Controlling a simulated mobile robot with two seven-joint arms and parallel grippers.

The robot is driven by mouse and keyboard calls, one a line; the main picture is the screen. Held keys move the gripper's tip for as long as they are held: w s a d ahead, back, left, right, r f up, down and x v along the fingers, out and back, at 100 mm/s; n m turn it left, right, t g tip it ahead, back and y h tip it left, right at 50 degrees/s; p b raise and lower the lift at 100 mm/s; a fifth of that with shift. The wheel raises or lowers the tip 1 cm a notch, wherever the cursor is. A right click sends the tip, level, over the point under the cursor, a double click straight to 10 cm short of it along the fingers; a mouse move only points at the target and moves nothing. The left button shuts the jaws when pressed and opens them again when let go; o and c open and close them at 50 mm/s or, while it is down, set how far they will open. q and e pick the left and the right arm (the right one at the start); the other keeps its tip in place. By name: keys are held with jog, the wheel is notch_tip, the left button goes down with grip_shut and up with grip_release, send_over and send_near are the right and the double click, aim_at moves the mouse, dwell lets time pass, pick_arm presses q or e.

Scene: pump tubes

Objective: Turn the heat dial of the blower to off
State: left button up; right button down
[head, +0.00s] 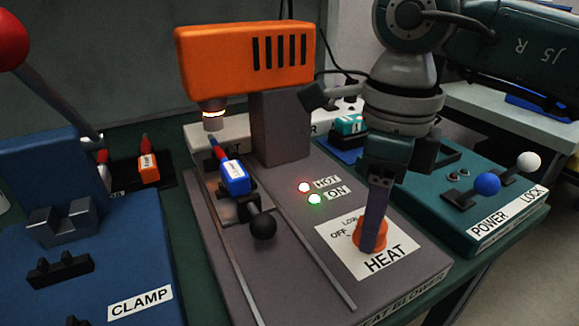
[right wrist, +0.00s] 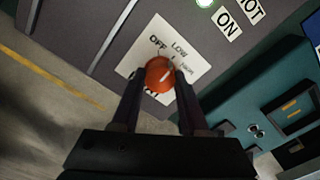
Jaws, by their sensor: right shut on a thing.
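The orange heat dial (head: 372,236) sits on a white label plate (head: 340,240) on the grey heat blower. My right gripper (head: 374,238) comes down from above and is shut on the dial. In the right wrist view, its two fingers (right wrist: 159,84) lie on either side of the dial (right wrist: 160,74). The label (right wrist: 195,62) reads OFF, LOW and another mark partly hidden to the right. The dial's pale pointer line looks turned toward the LOW side, away from OFF, but its exact setting is hard to tell. My left gripper is not in view.
The blower's red HOT light (head: 305,187) and green ON light (head: 315,199) glow. Its orange head (head: 245,60) stands above a blue pump part (head: 235,178).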

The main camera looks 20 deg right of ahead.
jog(key=n+b, duration=0.2)
jog(key=n, duration=0.3)
jog(key=shift+f+b, duration=0.1)
jog(key=shift+b, duration=0.2)
jog(key=shift+n+b, duration=0.9)
jog(key=shift+n, duration=0.9)
jog(key=shift+c, duration=2.1)
grip_release()
jog(key=shift+r, duration=0.2)
notch_tip(320, 180, up, 10)
jog(key=p, duration=0.1)
